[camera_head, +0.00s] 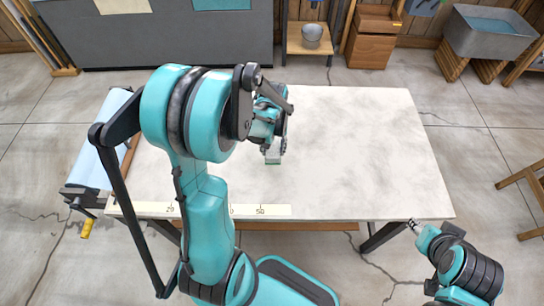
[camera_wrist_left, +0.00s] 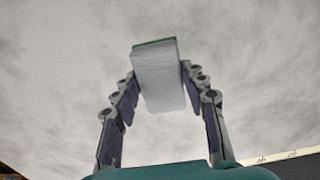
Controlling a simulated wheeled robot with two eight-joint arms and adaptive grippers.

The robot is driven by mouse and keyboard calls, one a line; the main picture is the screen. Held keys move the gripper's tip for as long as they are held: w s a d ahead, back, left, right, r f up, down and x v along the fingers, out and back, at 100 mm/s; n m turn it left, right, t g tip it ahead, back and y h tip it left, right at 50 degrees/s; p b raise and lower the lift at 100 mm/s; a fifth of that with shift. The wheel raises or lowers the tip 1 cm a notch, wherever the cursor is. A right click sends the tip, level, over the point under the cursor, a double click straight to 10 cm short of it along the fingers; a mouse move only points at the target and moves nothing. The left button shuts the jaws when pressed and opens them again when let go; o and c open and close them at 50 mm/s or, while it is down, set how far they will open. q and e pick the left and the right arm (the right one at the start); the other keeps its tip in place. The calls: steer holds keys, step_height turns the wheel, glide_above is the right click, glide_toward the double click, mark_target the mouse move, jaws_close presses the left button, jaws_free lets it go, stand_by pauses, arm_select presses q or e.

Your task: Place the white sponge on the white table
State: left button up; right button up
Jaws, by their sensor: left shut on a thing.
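The white sponge (camera_wrist_left: 160,80), with a green layer along one edge, is between the fingers of my left gripper (camera_wrist_left: 158,88) in the left wrist view. In the head view the sponge (camera_head: 272,157) is a small pale block below my left gripper (camera_head: 273,147), which is shut on it. The white table (camera_head: 360,140) lies under them, its top marbled grey. The sponge is over the table's middle; I cannot tell whether it touches the top. My right gripper (camera_head: 414,226) is off the table's front right corner, too small to read.
A ruler strip (camera_head: 262,210) runs along the table's front edge. A blue roll on a stand (camera_head: 95,150) is at the table's left end. A metal bucket (camera_head: 312,35) stands on a wooden stand behind. The right half of the tabletop is clear.

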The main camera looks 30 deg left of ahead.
mark_target(272, 155)
arm_select(q)
steer(key=shift+s+a+f, duration=0.1)
steer(key=shift+a+f, duration=0.1)
step_height(272, 155, down, 4)
steer(key=shift+f+b, duration=0.1)
steer(key=shift+b, duration=0.85)
steer(key=shift+c, duration=0.6)
steer(key=o, duration=1.2)
steer(key=shift+r, duration=0.2)
steer(key=shift+r, duration=0.1)
